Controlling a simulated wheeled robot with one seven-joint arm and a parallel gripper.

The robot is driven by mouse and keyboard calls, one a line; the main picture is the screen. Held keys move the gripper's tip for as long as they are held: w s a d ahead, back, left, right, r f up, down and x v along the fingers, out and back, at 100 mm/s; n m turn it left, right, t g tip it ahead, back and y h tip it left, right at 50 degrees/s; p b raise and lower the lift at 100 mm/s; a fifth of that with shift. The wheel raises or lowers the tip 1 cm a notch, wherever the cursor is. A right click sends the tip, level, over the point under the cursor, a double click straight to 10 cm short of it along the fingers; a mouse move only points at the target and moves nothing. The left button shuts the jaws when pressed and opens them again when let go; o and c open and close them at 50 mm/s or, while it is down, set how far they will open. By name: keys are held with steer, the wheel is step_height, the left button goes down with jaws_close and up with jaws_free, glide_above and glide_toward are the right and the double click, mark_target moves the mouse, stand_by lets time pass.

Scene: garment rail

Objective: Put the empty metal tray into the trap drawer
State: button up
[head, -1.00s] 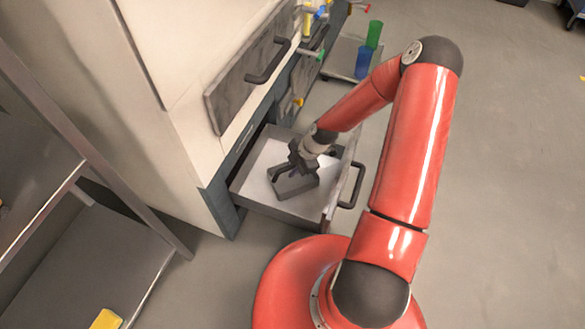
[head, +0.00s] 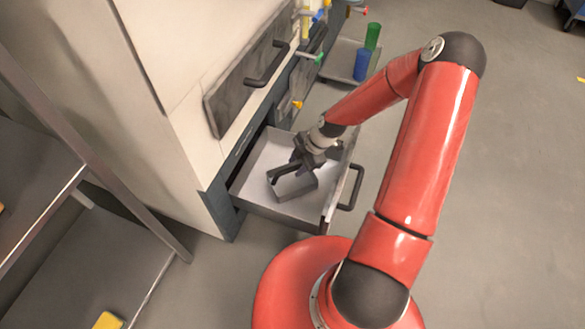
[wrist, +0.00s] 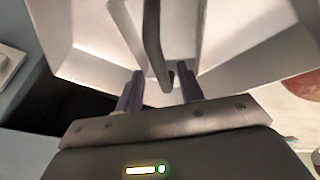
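The small grey metal tray (head: 302,190) rests inside the pulled-out drawer (head: 270,150), which has a pale floor and a dark front handle. The tray looks empty, though my gripper hides part of it. My gripper (head: 303,166) is just above the tray's far right part. In the wrist view my gripper's two purple fingers (wrist: 160,90) are spread apart. The tray's dark handle bar (wrist: 152,35) lies between and beyond them, with gaps on both sides. I see no grip on it.
A closed panel with a dark handle (head: 268,65) sits above the drawer. Coloured valve taps (head: 318,58) stick out farther back. Blue (head: 362,64) and green (head: 372,36) cylinders stand on a low tray behind. A metal shelf unit (head: 75,260) is at left. Floor at right is clear.

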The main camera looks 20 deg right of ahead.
steer(key=s+d+r+m+h+p, duration=0.1)
steer(key=s+d+r+m+h, duration=0.15)
steer(key=r, duration=0.65)
steer(key=s+d+r+m+h, duration=0.2)
steer(key=s+r+m, duration=0.1)
steer(key=r, duration=0.7)
steer(key=s+a+r+m+t, duration=0.2)
steer(key=s+r+m, duration=0.5)
steer(key=s+r, duration=0.1)
steer(key=s+a+r+m+t, duration=0.2)
steer(key=s+r+m, duration=0.5)
steer(key=r, duration=0.4)
steer(key=shift+s+a+r+m, duration=0.3)
steer(key=shift+s+a+m, duration=0.05)
steer(key=shift+s+a, duration=0.5)
steer(key=shift+r, duration=0.15)
